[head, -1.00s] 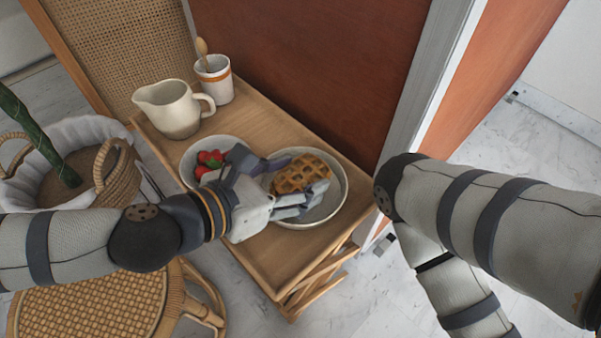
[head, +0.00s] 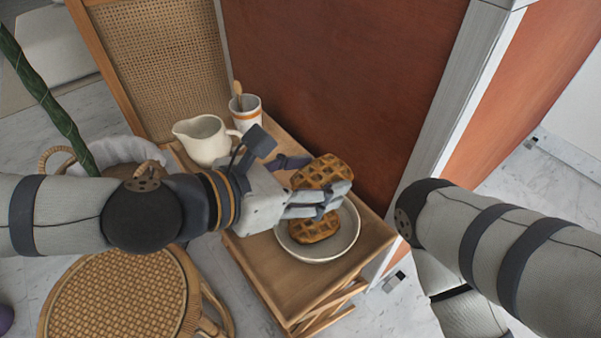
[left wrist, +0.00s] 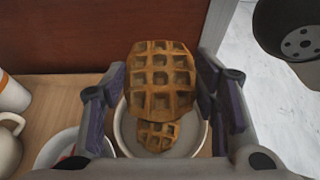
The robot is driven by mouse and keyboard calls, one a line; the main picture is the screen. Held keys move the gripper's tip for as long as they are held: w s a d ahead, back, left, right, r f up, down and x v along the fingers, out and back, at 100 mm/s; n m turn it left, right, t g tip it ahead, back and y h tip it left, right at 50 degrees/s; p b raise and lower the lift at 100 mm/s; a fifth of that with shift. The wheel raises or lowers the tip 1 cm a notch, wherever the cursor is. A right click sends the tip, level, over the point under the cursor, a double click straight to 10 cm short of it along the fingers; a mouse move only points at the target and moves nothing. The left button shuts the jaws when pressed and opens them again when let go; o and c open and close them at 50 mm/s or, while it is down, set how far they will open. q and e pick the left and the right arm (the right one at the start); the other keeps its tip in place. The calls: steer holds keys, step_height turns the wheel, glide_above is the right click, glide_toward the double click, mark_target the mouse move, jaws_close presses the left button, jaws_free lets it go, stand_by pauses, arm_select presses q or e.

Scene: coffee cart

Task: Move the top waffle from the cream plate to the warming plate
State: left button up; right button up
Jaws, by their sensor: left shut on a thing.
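My left gripper (head: 318,190) is shut on a brown waffle (head: 322,170) and holds it raised above the cream plate (head: 334,252). In the left wrist view, this waffle (left wrist: 161,80) sits between the two fingers, with a gap below it. A second waffle (head: 314,228) lies on the cream plate, partly hidden by my fingers; it also shows in the left wrist view (left wrist: 158,135).
A cream pitcher (head: 205,140) and a striped cup (head: 246,112) with a wooden spoon stand at the cart's far left. The bowl (left wrist: 58,148) shows partly in the left wrist view. A red-brown panel (head: 330,70) rises behind the cart. A woven stool (head: 118,300) stands in front.

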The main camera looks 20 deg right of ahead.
mark_target(311, 224)
arm_select(q)
step_height(311, 224, down, 10)
steer(key=b, duration=0.3)
steer(key=shift+r, duration=0.15)
steer(key=shift+b, duration=0.3)
steer(key=o, duration=1.1)
steer(key=shift+o, duration=0.2)
